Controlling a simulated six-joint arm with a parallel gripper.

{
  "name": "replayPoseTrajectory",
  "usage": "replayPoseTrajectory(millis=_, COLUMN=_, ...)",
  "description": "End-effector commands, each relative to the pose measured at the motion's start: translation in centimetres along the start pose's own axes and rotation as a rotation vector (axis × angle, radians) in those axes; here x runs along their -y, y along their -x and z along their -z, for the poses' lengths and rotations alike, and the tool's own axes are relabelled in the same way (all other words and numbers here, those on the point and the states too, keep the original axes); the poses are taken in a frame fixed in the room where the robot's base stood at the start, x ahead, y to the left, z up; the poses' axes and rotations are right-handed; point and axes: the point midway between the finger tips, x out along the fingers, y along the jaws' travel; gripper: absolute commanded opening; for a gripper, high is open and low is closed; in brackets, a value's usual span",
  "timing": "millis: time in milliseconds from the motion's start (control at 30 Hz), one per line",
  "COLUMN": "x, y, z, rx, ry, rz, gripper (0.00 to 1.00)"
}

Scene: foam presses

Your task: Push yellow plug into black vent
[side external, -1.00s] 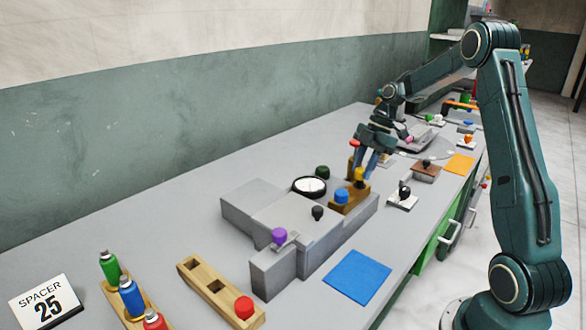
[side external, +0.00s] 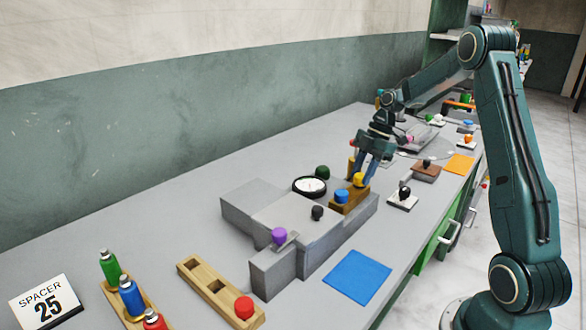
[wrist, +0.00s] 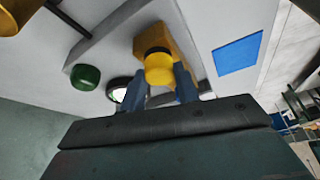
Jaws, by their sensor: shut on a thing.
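The yellow plug (side external: 360,181) is at the tan block (side external: 350,203) on the grey fixture, beside a blue-topped plug (side external: 341,195). My gripper (side external: 366,170) is shut on the yellow plug from above. In the wrist view my gripper (wrist: 159,82) has its blue-grey fingers on either side of the yellow plug (wrist: 158,68). I cannot tell how deep the plug sits. No black vent can be made out for certain. A black knob (side external: 317,212) stands on the grey fixture, and another black knob (side external: 404,192) is on a white plate to the right.
A round dial (side external: 309,186) and dark green knob (side external: 322,172) are close by on the left. A purple knob (side external: 279,236) sits at the fixture's front. A blue mat (side external: 357,276) lies flat at front right. A wooden rack (side external: 215,288) is at the front.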

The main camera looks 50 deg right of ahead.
Motion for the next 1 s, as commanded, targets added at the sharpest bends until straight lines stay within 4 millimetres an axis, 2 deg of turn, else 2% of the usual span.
replayPoseTrajectory(millis=367, x=-0.01, y=-0.62, z=-0.24, rx=0.000, ry=0.001, rz=-0.001, gripper=0.09)
replayPoseTrajectory(millis=400, x=-0.02, y=-0.64, z=-0.26, rx=0.000, ry=0.001, rz=-0.001, gripper=0.33)
replayPoseTrajectory(millis=500, x=-0.02, y=-0.62, z=-0.25, rx=0.000, ry=0.001, rz=-0.001, gripper=0.53)
replayPoseTrajectory(millis=533, x=-0.01, y=-0.62, z=-0.25, rx=0.000, ry=0.001, rz=-0.001, gripper=0.57)
replayPoseTrajectory(millis=1000, x=-0.02, y=-0.04, z=-0.28, rx=0.000, ry=-0.001, rz=-0.001, gripper=0.57)
